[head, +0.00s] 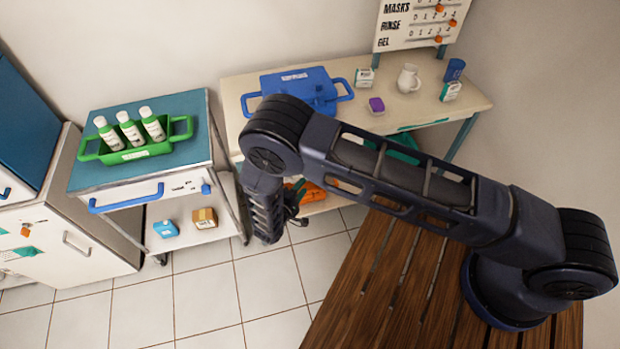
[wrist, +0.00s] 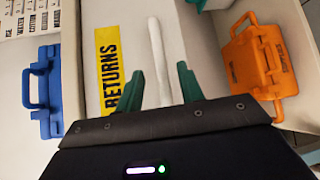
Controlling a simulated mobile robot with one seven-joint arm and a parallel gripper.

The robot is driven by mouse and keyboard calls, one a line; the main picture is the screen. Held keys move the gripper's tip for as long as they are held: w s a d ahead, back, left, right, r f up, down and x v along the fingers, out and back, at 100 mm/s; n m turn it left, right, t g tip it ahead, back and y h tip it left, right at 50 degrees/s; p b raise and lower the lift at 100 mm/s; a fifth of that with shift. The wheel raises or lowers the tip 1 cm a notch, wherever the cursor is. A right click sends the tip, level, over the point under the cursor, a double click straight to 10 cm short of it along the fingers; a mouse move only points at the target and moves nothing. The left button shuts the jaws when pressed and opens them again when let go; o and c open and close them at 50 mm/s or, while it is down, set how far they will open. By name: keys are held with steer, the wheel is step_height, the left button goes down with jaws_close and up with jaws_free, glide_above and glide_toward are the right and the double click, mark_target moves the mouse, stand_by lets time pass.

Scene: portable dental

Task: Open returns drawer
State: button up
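The returns drawer shows in the wrist view as a pale front with a yellow label (wrist: 108,68) reading RETURNS. A white bar handle (wrist: 157,55) is beside the label. My gripper (wrist: 157,82) is open, with its two green fingers apart. The near end of the handle appears between the fingers; I cannot tell whether either finger touches it. In the head view my gripper (head: 297,195) is low in front of the cream table (head: 235,95), and my arm hides the drawer front there. I see no clear gap at the drawer.
A blue case (head: 300,88) stands on the table above the drawer. An orange case (wrist: 258,62) is on the lower shelf. A trolley (head: 90,178) with a green caddy (head: 135,154) of bottles stands left. Tiled floor (head: 200,290) is free in front.

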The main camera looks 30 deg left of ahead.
steer(key=w, duration=0.4)
steer(key=w+f, duration=0.1)
steer(key=w, duration=0.1)
steer(key=shift+w, duration=0.3)
jaws_close()
